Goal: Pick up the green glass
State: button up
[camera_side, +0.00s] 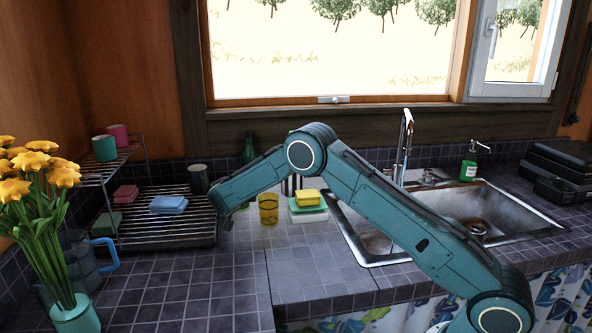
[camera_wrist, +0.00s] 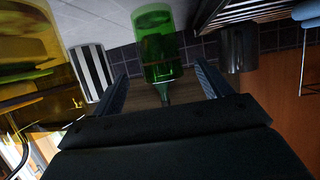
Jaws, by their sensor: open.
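A green glass bottle (camera_side: 248,146) stands against the back wall, its lower part hidden behind my arm. In the wrist view the green glass bottle (camera_wrist: 160,50) appears upside down, beyond and between the two fingers. My gripper (camera_wrist: 161,78) is open, with nothing between its fingers. In the side view my wrist is low in front of the dish rack's right end, and the fingers cannot be made out. A green cup (camera_side: 105,148) stands on the rack's upper shelf.
An amber glass (camera_side: 268,210) stands right of my wrist and looms at left in the wrist view (camera_wrist: 38,70). A dark cup (camera_side: 198,178) is beside the bottle. Yellow and green sponges (camera_side: 308,198) lie by the sink (camera_side: 508,212).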

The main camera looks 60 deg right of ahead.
jog(key=shift+w+d+f, duration=0.1)
jog(key=shift+w+d, duration=0.1)
jog(key=shift+x, duration=2.45)
jog(key=c, duration=1.1)
notch_tip(320, 180, up, 20)
jog(key=shift+r, duration=0.1)
